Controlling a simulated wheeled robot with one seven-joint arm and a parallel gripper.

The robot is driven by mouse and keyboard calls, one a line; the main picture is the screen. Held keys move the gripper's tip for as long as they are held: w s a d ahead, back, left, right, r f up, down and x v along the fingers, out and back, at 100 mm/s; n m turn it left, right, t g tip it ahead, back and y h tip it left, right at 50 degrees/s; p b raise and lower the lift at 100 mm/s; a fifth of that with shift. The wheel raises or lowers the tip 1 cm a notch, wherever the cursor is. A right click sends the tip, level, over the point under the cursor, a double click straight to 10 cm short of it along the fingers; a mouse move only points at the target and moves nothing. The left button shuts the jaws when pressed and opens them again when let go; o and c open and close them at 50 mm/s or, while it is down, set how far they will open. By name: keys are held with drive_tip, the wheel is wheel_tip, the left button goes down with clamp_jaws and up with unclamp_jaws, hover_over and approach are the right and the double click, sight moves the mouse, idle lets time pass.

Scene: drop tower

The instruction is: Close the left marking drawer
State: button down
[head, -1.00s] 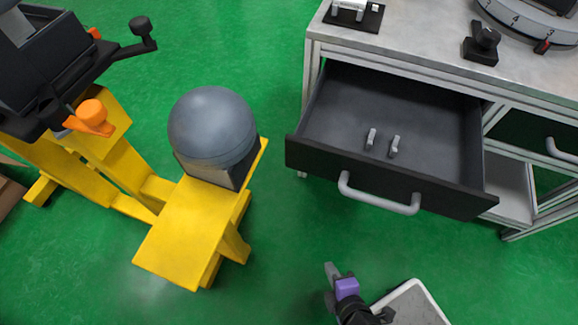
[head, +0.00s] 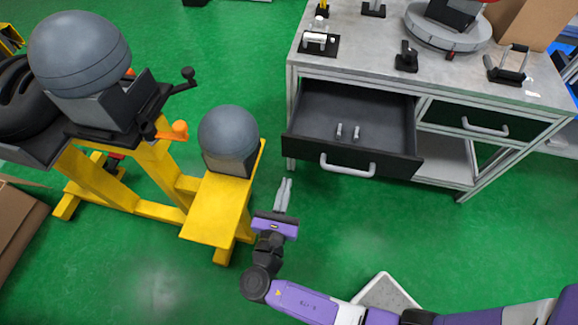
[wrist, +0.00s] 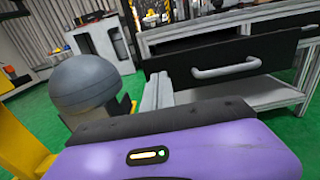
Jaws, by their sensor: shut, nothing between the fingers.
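The left marking drawer (head: 349,158) is dark, with a grey bar handle (head: 347,170), and stands pulled out of the metal workbench (head: 440,85). Two small grey pieces (head: 347,132) stand inside it. My gripper (head: 285,182) is shut and empty, in front of and left of the drawer front, apart from it. In the wrist view the shut fingers (wrist: 157,92) show left of the drawer front (wrist: 225,68) and its handle (wrist: 227,69). The drawer's inside is mostly hidden there.
A yellow stand (head: 208,212) with a grey dome (head: 228,135) is close to the left of my gripper. The right drawer (head: 483,122) is shut. Tools and a round dial (head: 447,30) sit on the bench top. Green floor (head: 350,225) in front of the drawer is clear.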

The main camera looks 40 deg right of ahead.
sight(298, 140)
drive_tip(key=x, duration=1.3)
drive_tip(key=shift+w+d+f, duration=0.1)
drive_tip(key=shift+d, duration=0.05)
drive_tip(key=shift+d, duration=0.1)
drive_tip(key=b+x, duration=0.8)
drive_tip(key=x, duration=1.3)
drive_tip(key=shift+w+d+b, duration=0.25)
drive_tip(key=shift+w+b, duration=0.05)
drive_tip(key=shift+b, duration=0.05)
drive_tip(key=shift+w+d, duration=0.35)
drive_tip(key=shift+d, duration=0.05)
